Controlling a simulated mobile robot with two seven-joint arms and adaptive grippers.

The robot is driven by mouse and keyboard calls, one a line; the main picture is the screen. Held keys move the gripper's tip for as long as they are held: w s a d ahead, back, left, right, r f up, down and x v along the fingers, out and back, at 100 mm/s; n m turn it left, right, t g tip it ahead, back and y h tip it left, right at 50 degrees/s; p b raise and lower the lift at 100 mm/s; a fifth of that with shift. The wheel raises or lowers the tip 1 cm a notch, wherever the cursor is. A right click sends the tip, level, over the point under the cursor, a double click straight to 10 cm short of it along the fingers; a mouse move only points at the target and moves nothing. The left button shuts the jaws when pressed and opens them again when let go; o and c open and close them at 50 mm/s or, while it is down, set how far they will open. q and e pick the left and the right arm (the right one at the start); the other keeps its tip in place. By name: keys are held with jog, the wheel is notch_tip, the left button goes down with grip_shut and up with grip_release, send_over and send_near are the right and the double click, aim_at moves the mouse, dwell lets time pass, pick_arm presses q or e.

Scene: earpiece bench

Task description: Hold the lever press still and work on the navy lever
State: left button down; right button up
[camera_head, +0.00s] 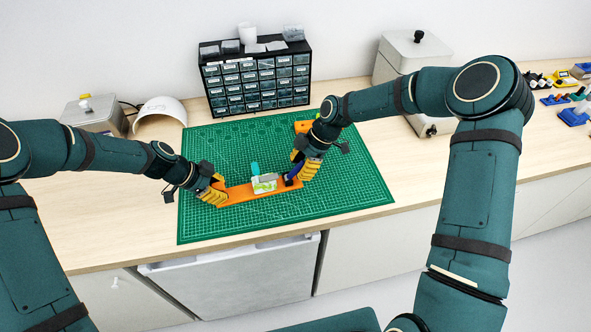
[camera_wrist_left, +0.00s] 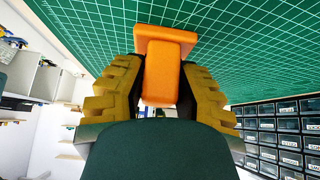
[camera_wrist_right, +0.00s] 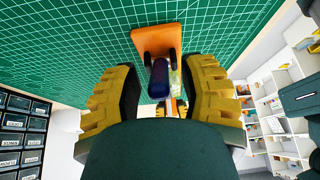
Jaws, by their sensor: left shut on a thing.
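The lever press is a long orange base (camera_head: 238,194) lying on the green cutting mat, with a pale and green block (camera_head: 264,186) at its middle. My left gripper (camera_head: 212,192) is shut on an upright orange part at the press's left end; that part fills the gap between the fingers in the left wrist view (camera_wrist_left: 161,82). The navy lever (camera_head: 291,181) is at the press's right end. My right gripper (camera_head: 303,170) is there with its fingers apart; in the right wrist view the navy lever (camera_wrist_right: 159,78) lies between them with gaps showing at both sides.
The green mat (camera_head: 340,190) is clear at the front and right. Another orange piece (camera_head: 302,126) lies behind my right gripper, partly hidden. A drawer cabinet (camera_head: 258,82) stands behind the mat. A white curved shell (camera_head: 160,108) and metal boxes flank it.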

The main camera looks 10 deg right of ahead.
aim_at(304, 161)
jog(key=shift+v, duration=3.05)
pick_arm(q)
jog(key=c, duration=0.7)
grip_release()
pick_arm(e)
jog(key=shift+w, duration=0.1)
